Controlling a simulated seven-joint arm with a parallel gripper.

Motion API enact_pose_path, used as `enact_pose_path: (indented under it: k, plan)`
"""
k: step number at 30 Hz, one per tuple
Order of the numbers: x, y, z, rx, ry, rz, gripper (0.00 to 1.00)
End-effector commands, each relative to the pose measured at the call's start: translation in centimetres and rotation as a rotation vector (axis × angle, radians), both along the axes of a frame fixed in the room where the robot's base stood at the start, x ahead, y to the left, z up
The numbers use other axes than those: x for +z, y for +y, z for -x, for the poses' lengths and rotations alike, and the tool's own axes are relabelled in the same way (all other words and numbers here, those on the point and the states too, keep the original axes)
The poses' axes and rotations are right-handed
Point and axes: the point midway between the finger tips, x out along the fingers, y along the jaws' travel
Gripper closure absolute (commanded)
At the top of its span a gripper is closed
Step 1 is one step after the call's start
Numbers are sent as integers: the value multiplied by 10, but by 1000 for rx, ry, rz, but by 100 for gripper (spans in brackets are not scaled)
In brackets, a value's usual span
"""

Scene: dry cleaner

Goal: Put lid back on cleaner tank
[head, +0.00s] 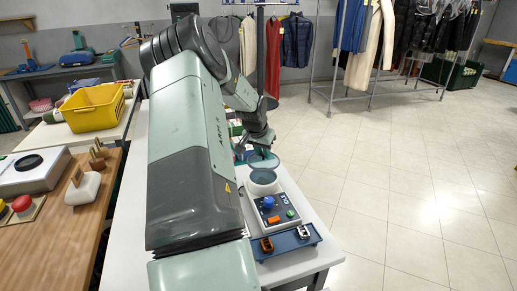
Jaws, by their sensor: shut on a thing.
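The cleaner tank (263,189) is a pale round tub on a blue and white machine, at the middle of the head view. The lid (263,162) is a dark teal disc just above and behind the tank's mouth. My gripper (262,149) points down over the lid and is shut on it; the fingertips are small and partly hidden. The lid looks apart from the rim, but the exact gap cannot be told. Part of the tank's opening shows below the lid.
The machine's panel has a blue knob (268,202), an orange switch and a green button. A yellow basket (94,108) stands on the left table. Clothes racks stand behind; the right floor is clear.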

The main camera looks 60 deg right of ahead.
Motion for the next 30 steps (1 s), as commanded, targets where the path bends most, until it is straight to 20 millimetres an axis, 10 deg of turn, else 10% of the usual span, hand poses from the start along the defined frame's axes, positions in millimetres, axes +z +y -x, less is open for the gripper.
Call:
enact_pose_path:
  k: [30]
  plan:
    - [-61,0,0,2,1,0,100]
